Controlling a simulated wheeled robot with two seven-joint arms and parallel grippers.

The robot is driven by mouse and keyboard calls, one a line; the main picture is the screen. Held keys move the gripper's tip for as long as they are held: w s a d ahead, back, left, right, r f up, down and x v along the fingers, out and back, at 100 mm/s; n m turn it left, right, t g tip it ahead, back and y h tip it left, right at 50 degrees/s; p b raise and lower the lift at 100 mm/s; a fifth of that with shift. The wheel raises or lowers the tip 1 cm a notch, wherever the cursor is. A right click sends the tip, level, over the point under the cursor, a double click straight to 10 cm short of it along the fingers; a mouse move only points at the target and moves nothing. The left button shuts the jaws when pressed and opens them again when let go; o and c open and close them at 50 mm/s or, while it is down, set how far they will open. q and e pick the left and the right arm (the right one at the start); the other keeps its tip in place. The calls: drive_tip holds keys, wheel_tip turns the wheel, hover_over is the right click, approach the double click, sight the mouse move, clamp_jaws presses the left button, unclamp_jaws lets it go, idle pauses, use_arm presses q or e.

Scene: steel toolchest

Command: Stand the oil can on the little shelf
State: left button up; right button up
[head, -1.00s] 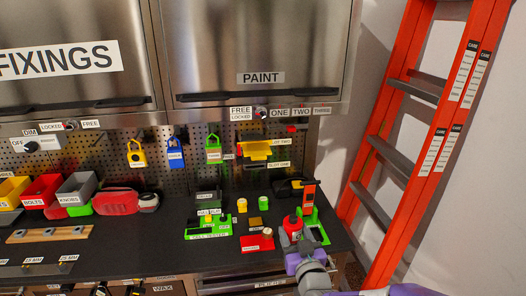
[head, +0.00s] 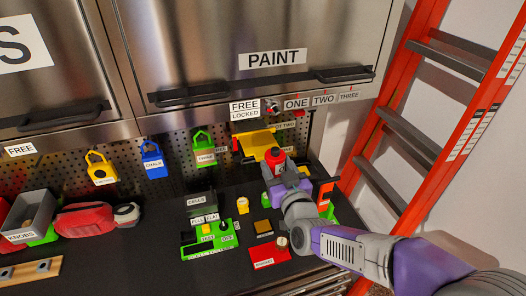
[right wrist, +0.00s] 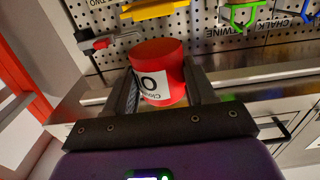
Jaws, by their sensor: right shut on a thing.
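The red oil can (head: 272,168) is held in my right gripper (head: 283,182), above the dark worktop. In the right wrist view the red can (right wrist: 155,58), with a white label, sits between the two fingers (right wrist: 163,90). A yellow shelf-like piece (head: 257,141) is fixed on the pegboard just behind and above the can in the head view. The can covers part of its lower right side. A yellow edge (right wrist: 155,9) shows beyond the can in the right wrist view. I cannot tell the gap between can and shelf. My left gripper is out of view.
Green (head: 203,146), blue (head: 152,161) and yellow (head: 101,168) padlocks hang left of the shelf. The paint cabinet (head: 240,50) overhangs above. A green tester (head: 210,242) and red block (head: 268,256) lie below. An orange ladder (head: 405,130) stands at right.

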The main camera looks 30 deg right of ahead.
drive_tip(key=shift+w+d+r+p, duration=0.1)
drive_tip(key=shift+w+r+p, duration=0.1)
drive_tip(key=shift+p, duration=0.1)
drive_tip(key=shift+w+d+p, duration=0.15)
drive_tip(key=shift+w+p, duration=0.2)
drive_tip(key=shift+w, duration=0.2)
drive_tip(key=shift+p+x, duration=0.7)
drive_tip(key=shift+x, duration=2.1)
drive_tip(key=p, duration=0.3)
hover_over(260, 145)
drive_tip(key=shift+s, duration=0.2)
drive_tip(key=shift+w+f, duration=0.15)
drive_tip(key=shift+w, duration=0.05)
drive_tip(key=shift+f+b, duration=0.55)
drive_tip(key=shift+b, duration=0.2)
drive_tip(key=shift+f+b, duration=0.4)
drive_tip(key=shift+b, duration=0.15)
drive_tip(key=o, duration=1.2)
drive_tip(key=shift+s, duration=0.1)
